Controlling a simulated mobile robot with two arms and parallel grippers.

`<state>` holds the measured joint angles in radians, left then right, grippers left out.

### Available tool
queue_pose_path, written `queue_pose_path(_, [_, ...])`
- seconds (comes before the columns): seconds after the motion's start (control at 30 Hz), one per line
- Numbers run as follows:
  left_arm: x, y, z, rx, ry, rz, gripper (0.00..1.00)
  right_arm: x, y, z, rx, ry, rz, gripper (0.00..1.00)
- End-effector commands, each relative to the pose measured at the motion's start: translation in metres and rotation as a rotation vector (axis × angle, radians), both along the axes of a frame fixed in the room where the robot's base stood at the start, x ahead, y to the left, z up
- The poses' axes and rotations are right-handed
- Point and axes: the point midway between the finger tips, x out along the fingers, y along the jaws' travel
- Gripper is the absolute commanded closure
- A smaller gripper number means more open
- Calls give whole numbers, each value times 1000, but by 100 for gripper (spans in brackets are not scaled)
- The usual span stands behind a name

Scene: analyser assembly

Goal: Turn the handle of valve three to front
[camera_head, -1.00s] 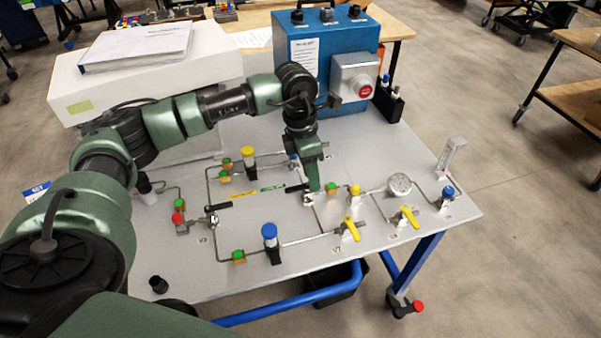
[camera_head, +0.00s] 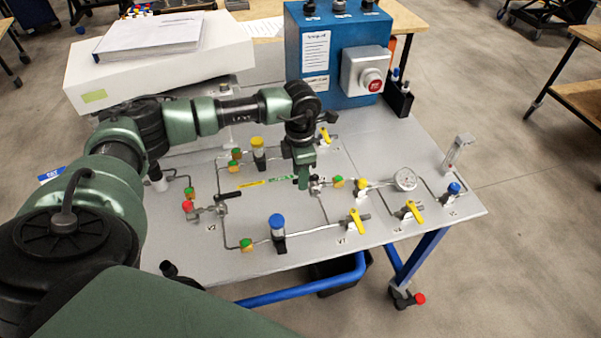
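My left gripper (camera_head: 303,184) points down over the middle of the grey panel (camera_head: 330,250). It is right beside a small metal valve (camera_head: 316,184) with a dark handle, partly hidden by the fingers. I cannot tell whether the fingers touch or grip the handle, and the finger gap does not show. The valve's number is not readable here, so I cannot confirm it is valve three. Another valve with a black handle (camera_head: 228,195) sits to the left, above a label that looks like V2. My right gripper is not in view.
Yellow-handled valves (camera_head: 356,219) (camera_head: 412,211) stand on the right of the panel, with a round gauge (camera_head: 405,179). A blue-capped part (camera_head: 277,225) stands in front. A blue control box (camera_head: 335,60) with a red button and a white box (camera_head: 155,72) stand behind.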

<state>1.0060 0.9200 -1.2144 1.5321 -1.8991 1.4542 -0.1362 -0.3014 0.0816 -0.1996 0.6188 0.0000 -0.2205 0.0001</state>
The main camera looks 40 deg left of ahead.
Motion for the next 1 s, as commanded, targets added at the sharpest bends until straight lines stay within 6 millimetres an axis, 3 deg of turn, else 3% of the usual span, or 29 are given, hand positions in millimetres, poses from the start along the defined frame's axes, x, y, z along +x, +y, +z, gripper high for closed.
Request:
queue_pose_path(0.07, [0,0,0,0,0,0,69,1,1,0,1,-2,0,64])
queue_pose_path(0.17, [0,0,0,0,0,0,97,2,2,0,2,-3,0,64])
queue_pose_path(0.2, [0,0,0,0,0,0,100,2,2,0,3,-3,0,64])
queue_pose_path(0.67, [-1,-3,0,-1,-2,73,100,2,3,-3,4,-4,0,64])
queue_pose_path(1.0, [-6,-12,-1,-2,-2,336,100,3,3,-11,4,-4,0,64])
